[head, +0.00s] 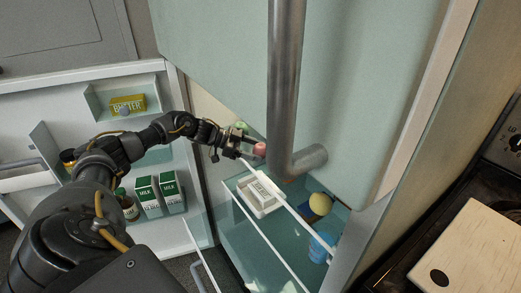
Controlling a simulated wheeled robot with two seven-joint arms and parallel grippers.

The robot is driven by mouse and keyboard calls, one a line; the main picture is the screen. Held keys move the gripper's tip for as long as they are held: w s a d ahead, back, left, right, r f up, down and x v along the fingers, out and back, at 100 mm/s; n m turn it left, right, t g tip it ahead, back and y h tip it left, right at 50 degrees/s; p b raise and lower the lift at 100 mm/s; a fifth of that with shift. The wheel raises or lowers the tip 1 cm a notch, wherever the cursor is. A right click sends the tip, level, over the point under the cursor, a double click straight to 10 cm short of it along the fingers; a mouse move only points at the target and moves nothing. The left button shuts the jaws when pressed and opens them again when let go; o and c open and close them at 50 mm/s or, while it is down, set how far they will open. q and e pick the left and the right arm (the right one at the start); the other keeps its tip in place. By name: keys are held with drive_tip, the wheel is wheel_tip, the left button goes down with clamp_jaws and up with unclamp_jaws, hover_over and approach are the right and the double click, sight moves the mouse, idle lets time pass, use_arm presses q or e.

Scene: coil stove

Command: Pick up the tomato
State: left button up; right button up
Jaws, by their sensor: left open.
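A small red-pink round thing, which looks like the tomato (260,149), is inside the open fridge, just left of the big vertical handle. My left gripper (246,144) reaches in from the left, its fingertips close beside the tomato's left side. It is open. I cannot tell whether the fingers touch the tomato or lie around it. My right gripper is not in view.
A green item (241,126) is just behind the gripper. A white tub (259,197), a yellow round item (320,204) and a blue item (320,247) sit lower in the fridge. The door holds milk cartons (147,196) and butter (128,105). A stove with a board (470,255) is right.

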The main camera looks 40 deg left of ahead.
use_arm(q)
drive_tip(key=shift+w+d+f, duration=0.15)
drive_tip(key=shift+w+d, duration=0.1)
drive_tip(key=shift+d, duration=0.05)
drive_tip(key=c, duration=0.7)
drive_tip(key=shift+c, duration=0.5)
